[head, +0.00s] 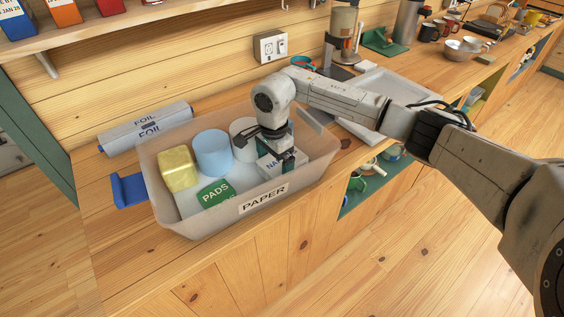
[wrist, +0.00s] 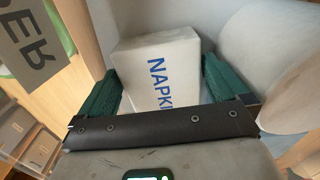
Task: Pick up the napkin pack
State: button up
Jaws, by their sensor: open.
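The napkin pack (head: 268,166) is a white block with blue lettering, inside the translucent bin (head: 184,224) labelled PAPER, near its right end. In the wrist view the napkin pack (wrist: 160,72) sits between the two green fingers of my gripper (wrist: 160,88). The fingers are open, one on each side of the pack, with a small gap visible at least on the right. In the head view my gripper (head: 284,158) reaches down into the bin over the pack and hides part of it.
The bin also holds a green PADS pack (head: 215,193), a yellow block (head: 178,168), a light blue roll (head: 213,153) and a white roll (head: 243,138). The white roll (wrist: 270,65) is close to the right finger in the wrist view. Foil boxes (head: 147,128) lie behind the bin.

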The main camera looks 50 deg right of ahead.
aim_at(275, 163)
jog(key=shift+f, duration=0.6)
jog(key=shift+c, duration=0.5)
jog(key=c, duration=0.6)
jog(key=shift+r, duration=0.15)
jog(key=shift+c, duration=0.2)
notch_tip(275, 163, up, 18)
jog(key=b, duration=0.3)
jog(key=shift+b, duration=0.35)
